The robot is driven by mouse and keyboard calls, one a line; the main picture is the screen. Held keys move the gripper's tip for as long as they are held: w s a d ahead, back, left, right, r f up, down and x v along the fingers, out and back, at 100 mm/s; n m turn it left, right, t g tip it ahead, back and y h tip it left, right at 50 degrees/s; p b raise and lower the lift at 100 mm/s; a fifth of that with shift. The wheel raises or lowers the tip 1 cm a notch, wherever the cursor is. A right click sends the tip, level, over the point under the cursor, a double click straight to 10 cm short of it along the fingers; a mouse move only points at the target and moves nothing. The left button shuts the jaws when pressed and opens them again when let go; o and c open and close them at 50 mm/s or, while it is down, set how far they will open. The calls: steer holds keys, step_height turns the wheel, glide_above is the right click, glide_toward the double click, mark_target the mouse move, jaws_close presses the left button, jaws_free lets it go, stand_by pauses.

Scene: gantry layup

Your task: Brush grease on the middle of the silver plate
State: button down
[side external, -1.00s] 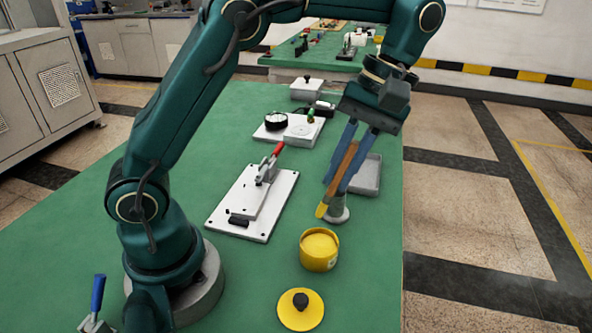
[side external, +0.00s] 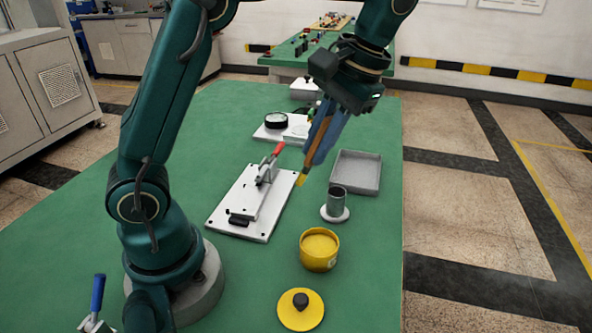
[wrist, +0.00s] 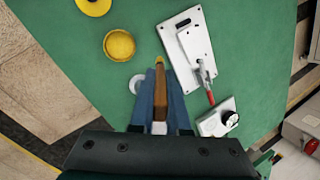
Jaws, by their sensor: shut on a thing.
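My gripper (side external: 312,158) is shut on a wooden-handled brush (side external: 318,135) with a yellow tip (side external: 300,180), pointing down. In the side view the tip shows just off the right corner of the silver plate (side external: 279,196); its height is hard to judge. The plate lies flat and carries a raised bar and a red-handled clamp (side external: 268,168). In the wrist view the brush (wrist: 160,92) lies between the fingers (wrist: 160,78), its tip just left of the plate (wrist: 172,38). The open yellow grease tub (side external: 319,260) stands nearer the camera. I see no clear grease on the plate.
A grey cup on a round base (side external: 336,203) stands empty beside the tub. The yellow lid (side external: 300,315) with a black knob lies in front. A grey tray (side external: 372,188) is at right. A white plate with a black-rimmed dial (side external: 270,121) is behind. Green table between is clear.

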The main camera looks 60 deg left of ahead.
steer(key=m, duration=0.1)
steer(key=a+m, duration=0.1)
steer(key=shift+a+m+t+y, duration=0.1)
steer(key=shift+m+t+y, duration=0.2)
steer(key=shift+w+a+f+m+t, duration=0.15)
steer(key=shift+m+t, duration=0.15)
steer(key=shift+m, duration=0.3)
steer(key=s+a+r+n, duration=0.1)
steer(key=s+a+r, duration=0.25)
steer(key=a, duration=0.45)
steer(key=shift+t, duration=0.3)
steer(key=shift+s+f, duration=0.15)
steer(key=shift+f, duration=1.2)
steer(key=shift+s+f, duration=0.15)
steer(key=shift+f, duration=1.15)
steer(key=shift+r, duration=0.1)
